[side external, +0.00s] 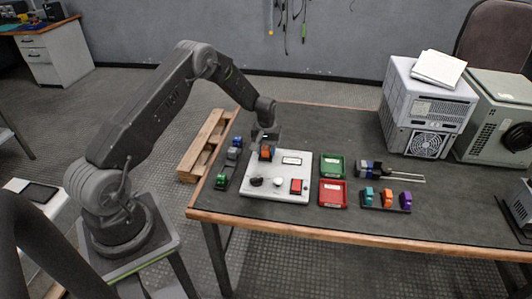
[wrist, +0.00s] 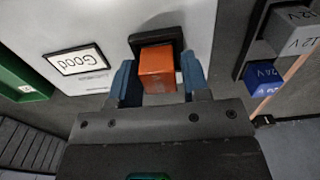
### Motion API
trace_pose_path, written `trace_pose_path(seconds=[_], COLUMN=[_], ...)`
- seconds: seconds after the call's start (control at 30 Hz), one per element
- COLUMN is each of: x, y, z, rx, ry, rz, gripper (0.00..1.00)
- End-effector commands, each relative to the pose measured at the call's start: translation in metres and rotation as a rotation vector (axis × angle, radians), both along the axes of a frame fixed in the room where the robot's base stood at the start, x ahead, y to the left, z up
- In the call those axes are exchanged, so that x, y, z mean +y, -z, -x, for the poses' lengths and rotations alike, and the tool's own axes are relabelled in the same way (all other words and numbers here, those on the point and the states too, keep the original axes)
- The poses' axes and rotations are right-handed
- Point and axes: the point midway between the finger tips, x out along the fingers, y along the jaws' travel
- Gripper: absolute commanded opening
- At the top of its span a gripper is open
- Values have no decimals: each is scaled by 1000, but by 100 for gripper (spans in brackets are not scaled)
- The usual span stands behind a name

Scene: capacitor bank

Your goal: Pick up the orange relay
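An orange block-shaped relay (wrist: 157,68) sits in a black socket (wrist: 150,41) on the white test panel (wrist: 200,20) in the wrist view. In the side view the relay (side external: 266,153) shows at the panel's back left, under my gripper (side external: 266,141). My gripper's blue fingers (wrist: 158,66) stand on both sides of the relay in the wrist view. The left finger is close to it, and a narrow gap shows at the right finger. The fingers look open around it. Whether either finger touches is unclear.
The panel (side external: 270,190) also has a red block (side external: 298,186) and two knobs. A green tray (side external: 333,166) and red tray (side external: 332,193) stand to its right. A rack (side external: 386,206) holds teal, orange and purple blocks.

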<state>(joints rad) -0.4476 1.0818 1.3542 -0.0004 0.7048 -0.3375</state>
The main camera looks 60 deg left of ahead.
Motion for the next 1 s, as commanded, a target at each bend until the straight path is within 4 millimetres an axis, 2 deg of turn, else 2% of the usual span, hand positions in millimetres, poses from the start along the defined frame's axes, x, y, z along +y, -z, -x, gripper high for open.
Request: trace_pose_path(seconds=[0.03,0.4,0.63,0.77,0.97,1.0], x=[0,0,0,0,0,6], y=[0,0,-2,-10,-42,-47], z=[0,0,0,0,-1,6], rx=[0,0,-1,-2,-4,-1], ry=[0,0,0,0,0,-4], rz=[0,0,-1,-1,-2,-1], gripper=[38,4,4,4,4,4])
